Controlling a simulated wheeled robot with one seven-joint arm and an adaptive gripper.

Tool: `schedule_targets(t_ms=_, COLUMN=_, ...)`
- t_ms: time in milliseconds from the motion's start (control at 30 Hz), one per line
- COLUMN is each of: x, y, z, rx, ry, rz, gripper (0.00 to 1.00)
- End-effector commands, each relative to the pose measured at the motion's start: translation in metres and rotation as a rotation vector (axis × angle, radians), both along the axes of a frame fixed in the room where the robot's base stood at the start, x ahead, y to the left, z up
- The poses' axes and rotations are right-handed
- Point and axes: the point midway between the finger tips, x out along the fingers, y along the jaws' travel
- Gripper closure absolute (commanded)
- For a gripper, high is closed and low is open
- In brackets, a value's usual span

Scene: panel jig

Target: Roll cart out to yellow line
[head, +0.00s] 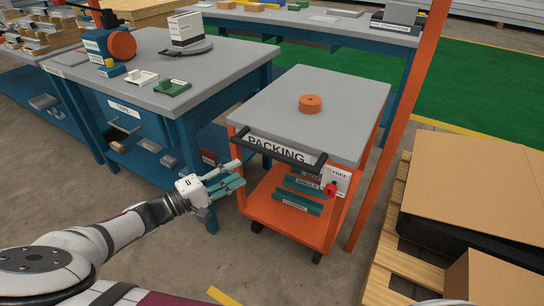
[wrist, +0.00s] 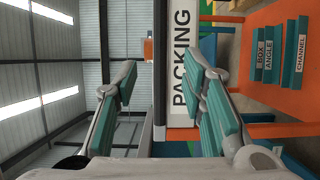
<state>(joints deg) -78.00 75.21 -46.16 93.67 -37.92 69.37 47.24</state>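The cart (head: 345,105) is orange with a grey top. A "PACKING" plate and a black handle (head: 318,162) are on its near side. My gripper (head: 228,180) is open and empty, in front of the handle's left part. In the wrist view the dark handle bar (wrist: 159,70) shows between the two spread fingers (wrist: 165,95), beyond them; contact does not show. A red knob (head: 330,190) sits by a "FREE" label at the cart's right. A yellow line piece (head: 222,296) shows on the floor at the bottom edge.
An orange roll (head: 311,103) lies on the cart top, and labelled teal pieces (head: 300,195) on its lower shelf. A blue bench (head: 150,60) stands close left. An orange post (head: 400,110) and a pallet with boxes (head: 400,225) stand right. Floor before the cart is clear.

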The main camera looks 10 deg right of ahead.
Motion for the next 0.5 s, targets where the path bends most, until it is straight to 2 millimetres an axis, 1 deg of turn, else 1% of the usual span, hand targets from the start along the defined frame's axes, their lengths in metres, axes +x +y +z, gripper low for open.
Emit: schedule_targets(t_ms=500, x=0.041, y=-0.087, z=-0.001, rx=0.001, ry=0.003, rz=-0.007, gripper=0.62)
